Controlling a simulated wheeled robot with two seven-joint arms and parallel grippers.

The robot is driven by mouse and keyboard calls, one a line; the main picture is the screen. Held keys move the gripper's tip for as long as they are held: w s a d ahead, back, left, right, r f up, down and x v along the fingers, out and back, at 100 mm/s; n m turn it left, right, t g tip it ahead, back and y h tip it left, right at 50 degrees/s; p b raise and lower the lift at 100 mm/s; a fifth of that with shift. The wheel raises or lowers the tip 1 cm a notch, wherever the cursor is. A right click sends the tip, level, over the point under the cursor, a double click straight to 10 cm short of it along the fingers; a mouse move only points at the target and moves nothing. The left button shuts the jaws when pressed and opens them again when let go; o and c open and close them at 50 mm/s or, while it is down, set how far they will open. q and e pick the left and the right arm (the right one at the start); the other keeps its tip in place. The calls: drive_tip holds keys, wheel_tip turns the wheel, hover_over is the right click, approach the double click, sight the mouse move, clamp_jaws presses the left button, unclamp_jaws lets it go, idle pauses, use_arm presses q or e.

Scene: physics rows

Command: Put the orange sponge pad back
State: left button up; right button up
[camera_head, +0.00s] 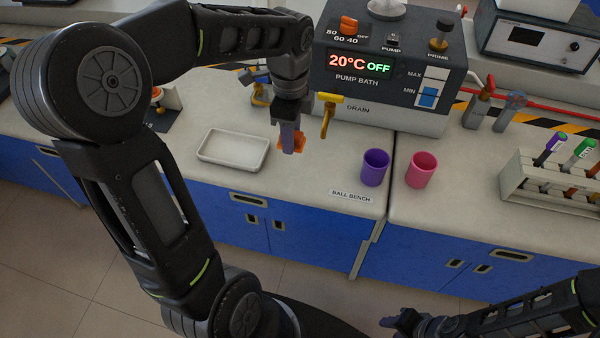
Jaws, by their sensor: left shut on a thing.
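The orange sponge pad (299,143) is between the fingers of my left gripper (289,146), which is shut on it. The fingers point down and hide part of the pad. The pad is over the pale bench top, right of a shallow white tray (207,157). I cannot tell whether it touches the bench. The tray looks empty. My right gripper (388,322) is low at the bottom of the view, in front of the blue cabinets and away from the bench top; its jaw opening is not clear.
A purple cup (374,168) and a pink cup (421,170) stand to the right. The pump bath (385,85) with its yellow drain tap (329,108) is behind. A rack (540,185) of pens stands at far right. The front bench strip between tray and purple cup is clear.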

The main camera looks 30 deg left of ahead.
use_arm(q)
drive_tip(key=shift+a, duration=0.15)
drive_tip(key=shift+f, duration=0.2)
hover_over(292, 172)
wheel_tip(292, 172, down, 6)
drive_tip(key=shift+r, duration=0.1)
drive_tip(key=shift+f, duration=1.9)
drive_tip(key=shift+f, duration=0.2)
drive_tip(key=o, duration=1.2)
drive_tip(key=shift+r, duration=0.15)
